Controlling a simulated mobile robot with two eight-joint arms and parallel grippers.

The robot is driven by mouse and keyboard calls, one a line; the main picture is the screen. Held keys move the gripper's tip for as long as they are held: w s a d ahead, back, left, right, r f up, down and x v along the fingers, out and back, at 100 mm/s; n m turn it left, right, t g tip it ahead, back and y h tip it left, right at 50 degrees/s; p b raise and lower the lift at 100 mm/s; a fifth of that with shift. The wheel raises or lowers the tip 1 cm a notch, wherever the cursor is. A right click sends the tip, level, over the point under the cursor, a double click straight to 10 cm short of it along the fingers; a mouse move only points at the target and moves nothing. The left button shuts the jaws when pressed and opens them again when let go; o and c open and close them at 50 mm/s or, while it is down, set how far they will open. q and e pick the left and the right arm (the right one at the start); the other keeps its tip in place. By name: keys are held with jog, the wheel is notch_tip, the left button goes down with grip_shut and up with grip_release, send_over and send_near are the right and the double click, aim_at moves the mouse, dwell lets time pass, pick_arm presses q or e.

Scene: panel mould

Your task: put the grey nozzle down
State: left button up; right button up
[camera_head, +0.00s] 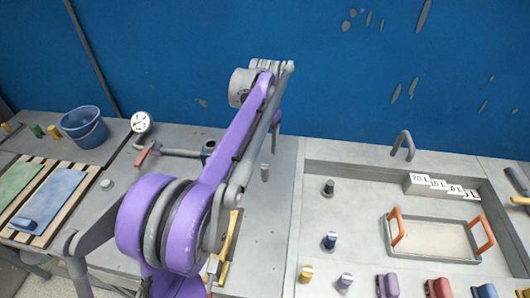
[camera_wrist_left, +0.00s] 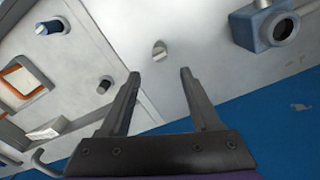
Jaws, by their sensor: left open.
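A small grey nozzle (camera_head: 265,172) stands, seemingly upright, on the grey bench to the right of the blue-grey clamp fitting. In the left wrist view the nozzle (camera_wrist_left: 160,51) shows beyond the fingertips, near the middle of the gap between them. My left gripper (camera_head: 274,143) is seen mostly from behind its arm in the head view. In the wrist view the left gripper (camera_wrist_left: 160,75) has its fingers wide apart with nothing between them. The nozzle looks apart from both fingers. My right gripper is in neither view.
The clamp fitting (camera_head: 208,150) stands left of the nozzle. To the right, a recessed tray (camera_head: 303,215) holds a dark peg (camera_head: 328,188), a blue-topped peg (camera_head: 330,241) and a frame with orange handles (camera_head: 430,240). A blue bucket (camera_head: 84,127) stands far left. The blue wall closes the back.

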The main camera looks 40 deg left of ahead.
pick_arm(q)
jog(key=s+d+f+t, duration=0.1)
jog(key=s+d+t, duration=0.1)
jog(key=s+d, duration=0.7)
jog(key=s+d+f+t, duration=0.1)
jog(key=s+d+f, duration=0.2)
jog(key=s, duration=0.1)
jog(key=s+d+f+t, duration=0.1)
jog(key=s+d+f, duration=0.2)
jog(key=s+d, duration=0.1)
jog(key=s+d+f+m+t, duration=0.1)
jog(key=s+d+f, duration=0.3)
jog(key=shift+d, duration=0.1)
jog(key=shift+s, duration=0.1)
